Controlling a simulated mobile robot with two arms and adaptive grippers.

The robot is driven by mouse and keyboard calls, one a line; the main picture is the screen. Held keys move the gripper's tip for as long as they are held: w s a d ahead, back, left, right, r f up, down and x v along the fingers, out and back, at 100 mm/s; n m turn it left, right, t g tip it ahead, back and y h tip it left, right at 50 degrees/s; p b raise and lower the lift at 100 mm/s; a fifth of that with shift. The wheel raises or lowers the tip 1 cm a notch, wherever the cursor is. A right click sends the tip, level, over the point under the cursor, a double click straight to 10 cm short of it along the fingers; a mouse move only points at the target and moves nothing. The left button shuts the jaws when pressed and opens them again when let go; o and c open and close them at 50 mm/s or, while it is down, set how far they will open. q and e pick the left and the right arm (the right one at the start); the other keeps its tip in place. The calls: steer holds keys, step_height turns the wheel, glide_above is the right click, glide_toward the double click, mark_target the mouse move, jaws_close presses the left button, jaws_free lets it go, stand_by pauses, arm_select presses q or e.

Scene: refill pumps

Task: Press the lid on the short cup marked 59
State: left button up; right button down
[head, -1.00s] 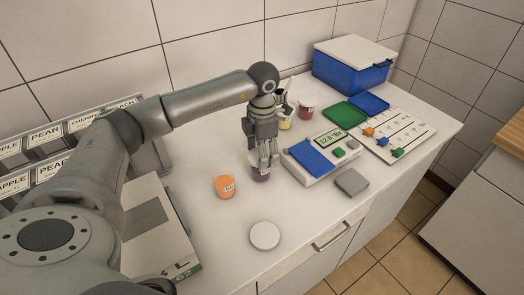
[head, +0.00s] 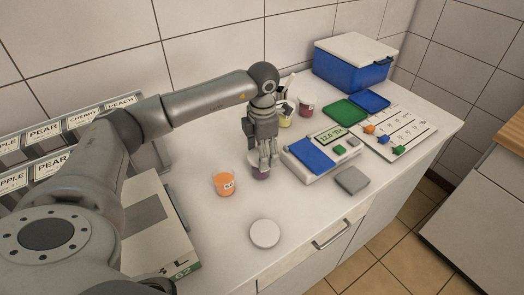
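My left gripper (head: 263,158) points down over a small purple cup (head: 261,174). Its fingers hide most of that cup, and I cannot tell whether they grip it or only touch it. An orange cup (head: 224,185) with a small white label stands to the left of the gripper; the label is too small to read surely. A round white lid-like disc (head: 264,234) lies flat on the counter in front, apart from both cups. My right gripper is not in view.
A scale (head: 322,154) with a blue plate stands right of the gripper, a grey pad (head: 352,181) before it. Behind are a yellow cup (head: 285,120), a dark red cup (head: 306,108), green (head: 345,111) and blue trays, and a blue box (head: 350,72). The front counter is mostly clear.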

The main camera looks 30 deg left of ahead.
arm_select(q)
steer(key=o, duration=0.5)
steer(key=shift+r+p, duration=2.3)
steer(key=shift+r, duration=6.7)
steer(key=shift+r, duration=0.1)
